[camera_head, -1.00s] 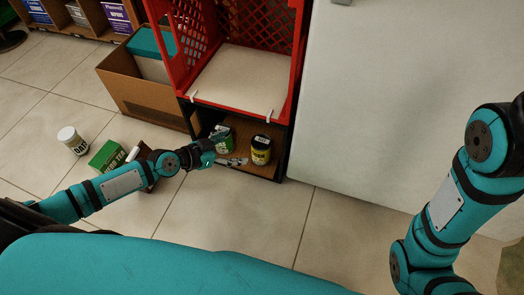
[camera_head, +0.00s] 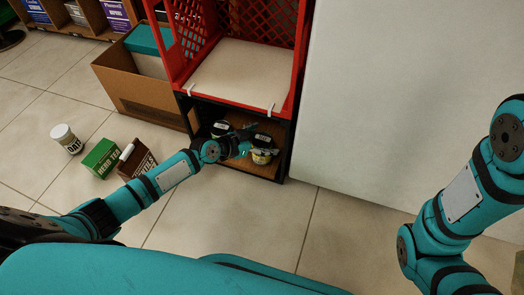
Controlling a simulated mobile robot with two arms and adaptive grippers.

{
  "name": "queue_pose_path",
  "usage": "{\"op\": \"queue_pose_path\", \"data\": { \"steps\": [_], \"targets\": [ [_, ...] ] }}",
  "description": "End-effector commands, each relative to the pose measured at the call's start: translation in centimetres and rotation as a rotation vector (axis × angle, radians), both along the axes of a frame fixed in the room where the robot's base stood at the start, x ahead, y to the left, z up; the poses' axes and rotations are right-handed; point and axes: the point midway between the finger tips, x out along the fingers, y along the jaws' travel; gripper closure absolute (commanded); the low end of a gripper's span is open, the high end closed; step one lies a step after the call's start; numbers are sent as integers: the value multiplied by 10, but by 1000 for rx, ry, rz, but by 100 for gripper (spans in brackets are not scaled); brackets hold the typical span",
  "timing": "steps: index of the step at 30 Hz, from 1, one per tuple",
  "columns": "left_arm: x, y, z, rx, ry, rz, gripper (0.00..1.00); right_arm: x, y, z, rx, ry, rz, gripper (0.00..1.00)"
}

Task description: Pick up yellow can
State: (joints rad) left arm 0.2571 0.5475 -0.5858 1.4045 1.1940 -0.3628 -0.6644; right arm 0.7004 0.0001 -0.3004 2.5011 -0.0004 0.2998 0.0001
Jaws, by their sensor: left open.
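The yellow can (camera_head: 261,158) stands upright on the wooden floor of the low black crate, its dark lid showing and its front partly covered by my gripper. My left gripper (camera_head: 262,141) reaches into the crate opening and is open, its fingers at the can. I cannot tell whether they touch it. A green can (camera_head: 220,129) stands to the left in the same crate, partly hidden behind my arm. My right arm is at the right edge, and its gripper is out of the picture.
A red crate (camera_head: 232,101) with a white board sits on top of the black crate (camera_head: 286,150). A white panel (camera_head: 385,100) stands close on the right. A cardboard box (camera_head: 135,88), a green tea box (camera_head: 101,157), a brown carton (camera_head: 137,165) and a white jar (camera_head: 66,139) stand at left.

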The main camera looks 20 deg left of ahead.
Motion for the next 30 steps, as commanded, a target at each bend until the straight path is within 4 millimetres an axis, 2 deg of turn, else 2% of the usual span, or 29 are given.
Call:
{"op": "queue_pose_path", "data": {
  "steps": [5, 23, 30],
  "targets": [
    [0, 0, 0, 1, 1, 0, 9, 0, 0, 1, 0, -1, 0, 60],
    [-1, 1, 0, 0, 1, 0, 87, 0, 0, 1, 0, 0, 0, 60],
    [0, 1, 3, -1, -2, 1, 88, 0, 0, 2, 0, 0, 0, 60]
  ]
}}
